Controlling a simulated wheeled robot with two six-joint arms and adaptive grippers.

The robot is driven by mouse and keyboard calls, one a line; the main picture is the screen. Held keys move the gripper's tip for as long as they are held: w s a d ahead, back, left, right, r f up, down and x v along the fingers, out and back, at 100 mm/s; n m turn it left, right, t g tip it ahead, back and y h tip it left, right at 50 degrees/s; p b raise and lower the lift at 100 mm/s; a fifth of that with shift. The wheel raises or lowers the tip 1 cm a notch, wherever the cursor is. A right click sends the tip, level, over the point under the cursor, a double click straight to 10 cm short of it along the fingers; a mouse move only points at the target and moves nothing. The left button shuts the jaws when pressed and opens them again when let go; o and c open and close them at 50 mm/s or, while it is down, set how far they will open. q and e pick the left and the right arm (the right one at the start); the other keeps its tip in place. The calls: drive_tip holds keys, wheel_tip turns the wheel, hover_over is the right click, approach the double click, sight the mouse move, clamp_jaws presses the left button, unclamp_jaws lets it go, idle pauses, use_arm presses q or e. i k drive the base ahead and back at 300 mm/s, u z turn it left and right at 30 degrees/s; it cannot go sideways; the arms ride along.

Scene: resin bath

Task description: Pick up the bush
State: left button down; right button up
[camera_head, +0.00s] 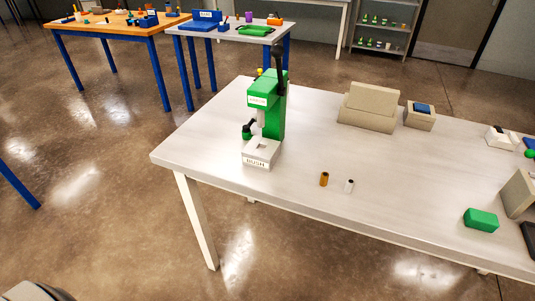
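Two small upright cylinders stand on the white table, in front of and to the right of the green press. One is a brown-orange bush (324,179) with a dark top. The other is a pale grey-white cylinder (349,186) with a dark top, a little to its right and apart from it. The green press (272,110) has a black lever and a white base (261,152) with a label that seems to read "BUSH". Neither of my grippers is in view.
The white table (220,140) is clear around the cylinders. Beige holders (368,108) stand behind, one with a blue block (423,107). A green block (481,220) lies at the right. Other tables, one orange-topped (100,27), and a shelf (385,25) stand farther back.

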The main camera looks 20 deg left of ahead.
sight(323, 178)
drive_tip(key=z, duration=0.05)
drive_tip(key=k, duration=0.5)
drive_tip(key=z, duration=2.05)
drive_tip(key=i, duration=1.3)
drive_tip(key=u, duration=2.05)
